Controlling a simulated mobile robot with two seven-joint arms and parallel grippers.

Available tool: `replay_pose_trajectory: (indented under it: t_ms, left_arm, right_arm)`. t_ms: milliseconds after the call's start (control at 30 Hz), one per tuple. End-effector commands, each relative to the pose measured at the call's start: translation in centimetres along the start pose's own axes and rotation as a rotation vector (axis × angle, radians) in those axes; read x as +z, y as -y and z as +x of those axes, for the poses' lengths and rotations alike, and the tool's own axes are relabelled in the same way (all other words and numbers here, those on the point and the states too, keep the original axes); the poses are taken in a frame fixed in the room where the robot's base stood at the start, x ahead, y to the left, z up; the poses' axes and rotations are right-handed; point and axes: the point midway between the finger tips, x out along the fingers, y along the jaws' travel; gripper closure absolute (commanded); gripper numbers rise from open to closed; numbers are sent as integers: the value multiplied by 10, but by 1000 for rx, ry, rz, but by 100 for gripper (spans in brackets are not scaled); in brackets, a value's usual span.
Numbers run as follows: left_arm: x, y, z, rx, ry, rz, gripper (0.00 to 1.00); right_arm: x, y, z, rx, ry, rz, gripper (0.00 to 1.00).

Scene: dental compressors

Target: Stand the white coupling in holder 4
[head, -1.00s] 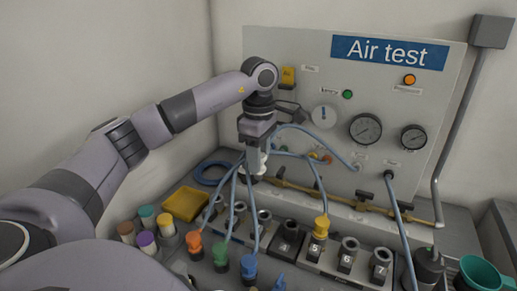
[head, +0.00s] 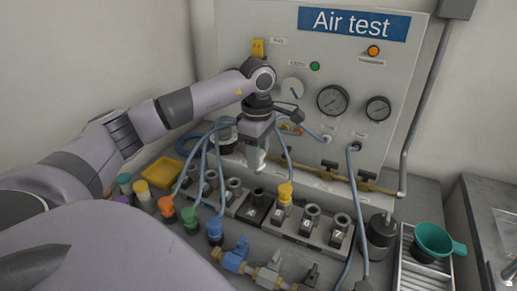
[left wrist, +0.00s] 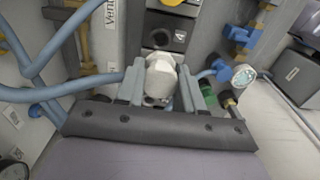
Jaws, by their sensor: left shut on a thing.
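The white coupling (head: 262,160) is held upright between the fingers of my left gripper (head: 256,158), above the back of the holder row. In the left wrist view the white coupling (left wrist: 160,76) sits between the two grey fingers of the left gripper (left wrist: 160,90). Holder 4 (head: 256,205) is a dark block with an empty-looking socket, below and slightly in front of the coupling. In the left wrist view dark holder 4 (left wrist: 165,38) lies just beyond the coupling, apart from it. My right gripper is not in view.
Holder 5 carries a yellow coupling (head: 284,194) with a hose. Grey holders 6 (head: 310,215) and 7 (head: 340,222) look empty. Blue hoses hang close to the gripper. Orange, green and blue couplings (head: 214,230) stand in front. A brass pipe (head: 330,180) runs behind.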

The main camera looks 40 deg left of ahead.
Motion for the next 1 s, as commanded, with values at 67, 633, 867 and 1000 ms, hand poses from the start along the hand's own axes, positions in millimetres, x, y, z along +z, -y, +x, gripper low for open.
replay_pose_trajectory:
  t_ms: [67,633,867,1000]
  left_arm:
    - [0,0,1,1,0,-1,94]
    - [0,0,47,1,1,0,94]
    - [0,0,56,1,1,0,94]
    - [0,0,55,1,1,0,94]
  right_arm:
    - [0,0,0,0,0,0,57]
    - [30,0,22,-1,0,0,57]
    - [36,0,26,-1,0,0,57]
    - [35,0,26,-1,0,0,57]
